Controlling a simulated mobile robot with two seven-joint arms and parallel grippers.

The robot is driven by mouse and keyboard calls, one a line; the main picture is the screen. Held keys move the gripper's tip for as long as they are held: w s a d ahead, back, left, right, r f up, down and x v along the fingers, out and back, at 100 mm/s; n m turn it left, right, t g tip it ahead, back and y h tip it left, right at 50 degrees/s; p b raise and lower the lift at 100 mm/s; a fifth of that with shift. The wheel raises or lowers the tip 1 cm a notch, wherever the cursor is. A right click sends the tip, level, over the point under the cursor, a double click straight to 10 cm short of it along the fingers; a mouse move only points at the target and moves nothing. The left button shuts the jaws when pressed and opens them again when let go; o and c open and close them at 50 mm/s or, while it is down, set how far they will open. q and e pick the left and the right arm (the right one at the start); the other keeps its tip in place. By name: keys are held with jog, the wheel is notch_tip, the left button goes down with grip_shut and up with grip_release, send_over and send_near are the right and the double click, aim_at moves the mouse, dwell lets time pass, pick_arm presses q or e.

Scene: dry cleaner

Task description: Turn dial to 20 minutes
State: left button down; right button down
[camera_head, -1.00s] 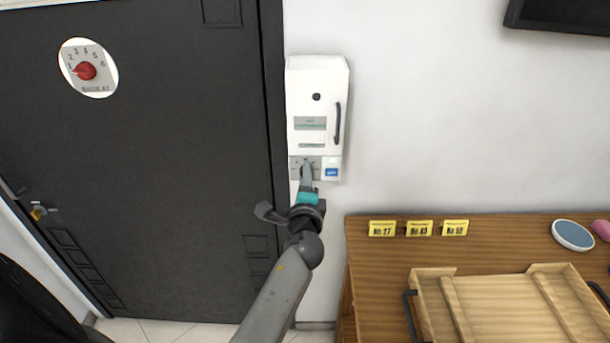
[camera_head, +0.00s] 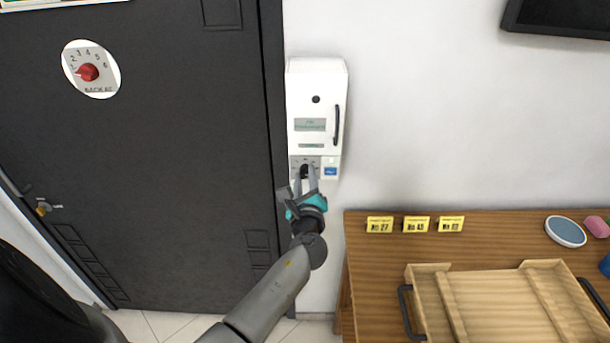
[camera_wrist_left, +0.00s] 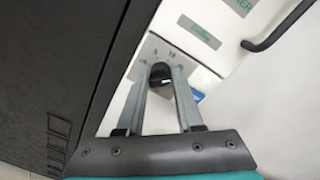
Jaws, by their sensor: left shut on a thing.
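A white wall box (camera_head: 316,105) hangs beside the dark door, with a black handle on its right side. A black dial (camera_head: 304,171) sits on a grey plate at its lower left, and it also shows in the left wrist view (camera_wrist_left: 159,72). My left gripper (camera_head: 305,174) is shut on the dial, one finger on each side of it. In the left wrist view the fingers (camera_wrist_left: 160,80) reach up to the knob. Numbers on the plate are too small to read surely, and the pointer is partly hidden. My right gripper is not in view.
A blue button (camera_head: 330,171) is right of the dial. The dark door (camera_head: 150,150) has a round sticker (camera_head: 90,70) picturing a red knob. A wooden table (camera_head: 360,250) at lower right holds yellow number tags (camera_head: 416,224) and a wooden tray (camera_head: 430,270).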

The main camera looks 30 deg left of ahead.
pick_arm(q)
jog(key=shift+w+r+m, duration=0.1)
jog(key=shift+r+m, duration=0.2)
jog(key=c, duration=0.9)
grip_release()
jog(key=shift+c, duration=0.2)
jog(key=o, duration=0.4)
jog(key=shift+f, duration=0.2)
jog(key=shift+c, duration=0.2)
jog(key=shift+d, duration=0.1)
jog(key=shift+s+d+f, duration=0.1)
jog(key=shift+s+d, duration=0.05)
jog(key=shift+s, duration=0.2)
jog(key=b+v, duration=0.1)
jog(key=v, duration=1.3)
jog(key=shift+s, duration=0.25)
jog(key=shift+d, duration=0.1)
